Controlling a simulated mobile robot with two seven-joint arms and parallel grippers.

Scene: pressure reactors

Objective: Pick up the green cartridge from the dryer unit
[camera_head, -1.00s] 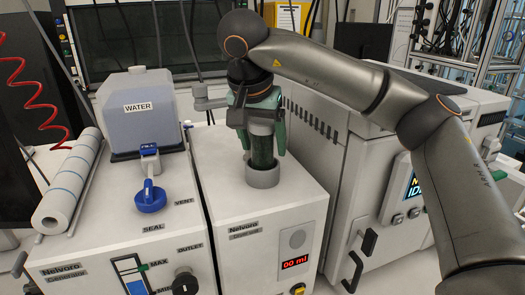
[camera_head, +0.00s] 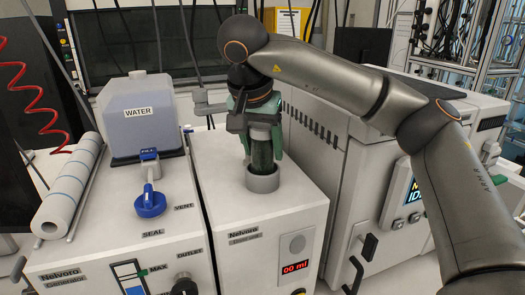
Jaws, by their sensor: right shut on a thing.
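The green cartridge (camera_head: 262,154) stands upright with its lower end in the grey round socket (camera_head: 262,181) on top of the white dryer unit (camera_head: 285,212). My right gripper (camera_head: 262,140) points down over the cartridge from above, with its green fingers on either side of it. It is shut on the cartridge near its top. The gripper and wrist hide the cartridge's upper end. My left gripper is not in view.
Left of the dryer stands the generator (camera_head: 120,225) with a water tank (camera_head: 142,115) and a blue cap (camera_head: 150,203). A paper roll (camera_head: 68,190) lies at its left. A large white machine (camera_head: 370,190) with black handles stands close on the right.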

